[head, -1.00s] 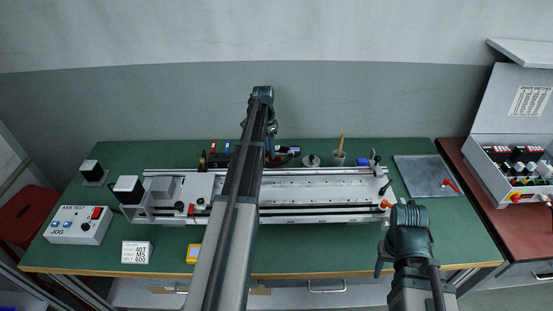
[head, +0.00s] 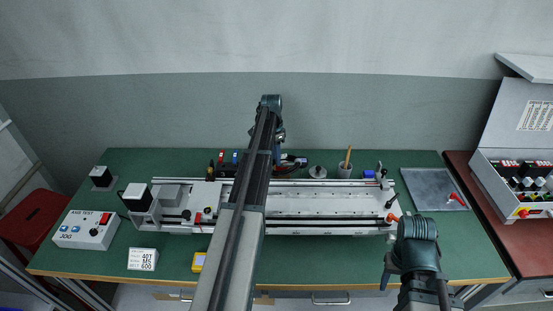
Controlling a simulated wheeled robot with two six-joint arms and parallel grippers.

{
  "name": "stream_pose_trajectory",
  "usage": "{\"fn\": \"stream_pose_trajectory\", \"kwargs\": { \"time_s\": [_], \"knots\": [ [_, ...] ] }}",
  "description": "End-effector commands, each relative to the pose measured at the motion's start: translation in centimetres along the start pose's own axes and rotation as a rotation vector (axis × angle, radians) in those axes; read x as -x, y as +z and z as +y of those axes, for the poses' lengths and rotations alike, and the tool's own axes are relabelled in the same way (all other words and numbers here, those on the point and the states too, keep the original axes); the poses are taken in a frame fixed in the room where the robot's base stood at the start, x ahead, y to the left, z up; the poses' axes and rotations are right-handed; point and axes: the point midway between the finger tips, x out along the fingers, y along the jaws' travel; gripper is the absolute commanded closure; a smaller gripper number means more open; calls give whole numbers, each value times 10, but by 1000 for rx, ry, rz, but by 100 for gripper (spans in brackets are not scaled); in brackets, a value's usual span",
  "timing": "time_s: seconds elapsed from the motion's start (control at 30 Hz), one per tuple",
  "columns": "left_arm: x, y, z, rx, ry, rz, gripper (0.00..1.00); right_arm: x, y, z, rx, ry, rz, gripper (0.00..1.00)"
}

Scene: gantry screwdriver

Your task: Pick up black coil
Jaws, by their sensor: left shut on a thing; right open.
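My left arm reaches across the bench to its back edge. My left gripper (head: 278,156) points down there, shut, with its fingertips mostly hidden behind the arm. A dark, curved thing, which looks like the black coil (head: 284,169), lies at the fingertips, partly hidden by the arm. I cannot tell whether it is clear of the bench. My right gripper (head: 388,274) is open and empty above the front right of the bench.
A long silver rail fixture (head: 320,213) fills the middle of the green bench (head: 330,258). A grey cup (head: 344,171) stands behind it, beside a small round grey part (head: 317,172). A metal plate (head: 428,190) lies right, a control box (head: 88,230) left.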

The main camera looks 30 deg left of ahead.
Motion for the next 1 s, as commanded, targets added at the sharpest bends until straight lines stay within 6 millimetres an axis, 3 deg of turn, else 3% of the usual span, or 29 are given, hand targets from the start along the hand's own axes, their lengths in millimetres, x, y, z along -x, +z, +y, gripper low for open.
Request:
{"fn": "stream_pose_trajectory", "kwargs": {
  "time_s": [0.2, 0.7, 1.0],
  "knots": [
    [31, 0, 4, 0, 0, 0, 100, 31, 2, 3, 0, 0, 0, 50],
    [24, -60, 108, -4, 1, 0, 100, 35, 2, 3, 0, 0, 0, 50],
    [23, -79, 138, -1, 0, 0, 100, 38, 2, 4, 0, 0, 0, 50]
  ]
}}
